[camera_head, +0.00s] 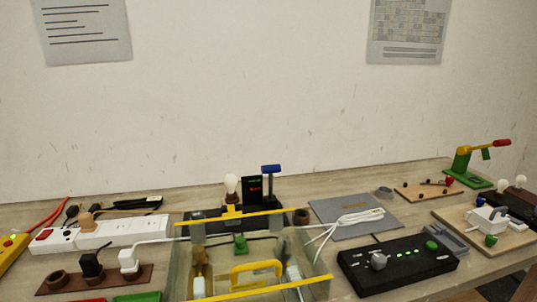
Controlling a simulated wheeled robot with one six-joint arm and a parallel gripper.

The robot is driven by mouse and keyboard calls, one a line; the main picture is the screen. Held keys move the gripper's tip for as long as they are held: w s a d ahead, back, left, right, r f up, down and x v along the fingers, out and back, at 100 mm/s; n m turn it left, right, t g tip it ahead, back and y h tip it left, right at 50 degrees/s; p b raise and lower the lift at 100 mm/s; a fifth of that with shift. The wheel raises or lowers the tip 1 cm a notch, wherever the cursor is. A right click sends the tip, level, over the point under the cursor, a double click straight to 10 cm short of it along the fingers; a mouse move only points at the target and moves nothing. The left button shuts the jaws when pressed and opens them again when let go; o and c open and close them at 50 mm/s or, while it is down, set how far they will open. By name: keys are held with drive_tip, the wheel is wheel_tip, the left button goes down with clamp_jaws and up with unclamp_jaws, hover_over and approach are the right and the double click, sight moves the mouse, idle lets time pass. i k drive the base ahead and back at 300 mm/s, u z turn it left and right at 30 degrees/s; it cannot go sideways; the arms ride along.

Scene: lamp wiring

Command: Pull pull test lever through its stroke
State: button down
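A small green stand with a yellow arm and a red handle (501,143) is at the far right back of the bench; it looks like the pull test lever. Its green upright (461,161) stands on a flat green base (468,180). The yellow arm slopes slightly up to the right, and the red handle is at its right end. A small green piece (486,154) hangs below the arm. Nothing touches the handle. My gripper is not in view.
A clear box with yellow edges (265,211) stands at front centre. A black panel with a knob and green lights (396,265) and a board with a white plug (489,220) lie in front of the lever. A board with small brown parts (418,195) is left of it.

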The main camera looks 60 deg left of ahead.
sight(271, 169)
drive_tip(key=u, duration=0.45)
drive_tip(key=i, duration=0.75)
drive_tip(key=u, duration=1.3)
drive_tip(key=i, duration=0.5)
drive_tip(key=u, duration=0.55)
